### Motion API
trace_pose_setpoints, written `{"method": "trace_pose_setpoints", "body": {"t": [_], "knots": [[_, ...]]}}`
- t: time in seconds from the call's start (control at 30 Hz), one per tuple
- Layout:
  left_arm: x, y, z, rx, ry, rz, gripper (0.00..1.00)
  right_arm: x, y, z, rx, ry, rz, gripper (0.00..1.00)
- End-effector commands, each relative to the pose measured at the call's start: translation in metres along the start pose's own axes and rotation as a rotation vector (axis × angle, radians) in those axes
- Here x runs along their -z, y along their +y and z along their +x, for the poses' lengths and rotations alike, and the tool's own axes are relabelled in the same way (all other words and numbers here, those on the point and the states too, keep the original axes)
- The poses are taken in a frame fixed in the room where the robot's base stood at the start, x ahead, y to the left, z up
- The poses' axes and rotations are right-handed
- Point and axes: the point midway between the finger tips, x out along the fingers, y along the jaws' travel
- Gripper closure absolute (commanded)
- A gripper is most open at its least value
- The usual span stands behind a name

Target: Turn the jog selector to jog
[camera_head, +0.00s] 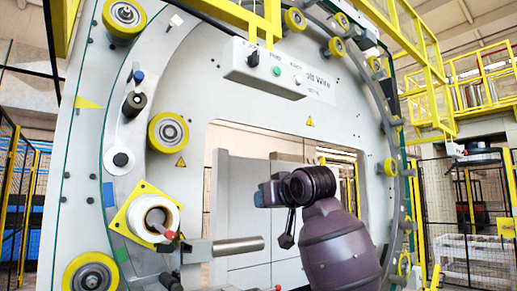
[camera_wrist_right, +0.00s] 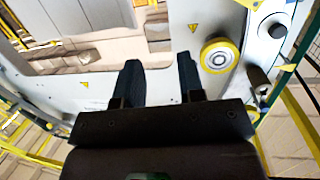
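The jog selector (camera_head: 253,59) is a small black knob at the left end of a white control box (camera_head: 262,83) on the upper front of the machine. Its small labels and exact handle direction are hard to make out. My right arm (camera_head: 338,245) rises at lower centre, and its wrist end is below the box, apart from it. In the right wrist view my right gripper (camera_wrist_right: 157,66) has its two dark fingers apart, with nothing between them. The selector does not show in that view. My left gripper is not in view.
A green button (camera_head: 277,70) and a small pale knob (camera_head: 298,80) sit right of the selector. Yellow-rimmed rollers (camera_head: 168,132) surround the machine's opening. A white spool (camera_head: 153,217) and a metal bar (camera_head: 237,246) stick out at lower left. Yellow railing (camera_head: 257,22) stands above the box.

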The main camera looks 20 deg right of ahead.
Motion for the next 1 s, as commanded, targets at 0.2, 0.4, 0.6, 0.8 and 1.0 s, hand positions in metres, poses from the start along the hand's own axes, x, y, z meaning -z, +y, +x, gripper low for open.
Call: {"method": "trace_pose_setpoints", "body": {"t": [0.2, 0.4, 0.6, 0.8, 1.0], "knots": [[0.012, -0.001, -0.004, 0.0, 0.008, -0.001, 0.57, 0.128, -0.022, -0.076, 0.045, 0.071, 0.003, 0.64], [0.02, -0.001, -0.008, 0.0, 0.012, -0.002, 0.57, 0.217, -0.043, -0.158, 0.093, 0.121, 0.001, 0.64], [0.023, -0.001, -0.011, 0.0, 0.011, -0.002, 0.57, 0.268, -0.057, -0.224, 0.131, 0.152, -0.003, 0.64], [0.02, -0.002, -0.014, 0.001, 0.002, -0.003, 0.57, 0.285, -0.062, -0.248, 0.145, 0.162, -0.006, 0.64], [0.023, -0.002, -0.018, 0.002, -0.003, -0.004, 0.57, 0.289, -0.066, -0.231, 0.148, 0.159, -0.006, 0.64]]}}
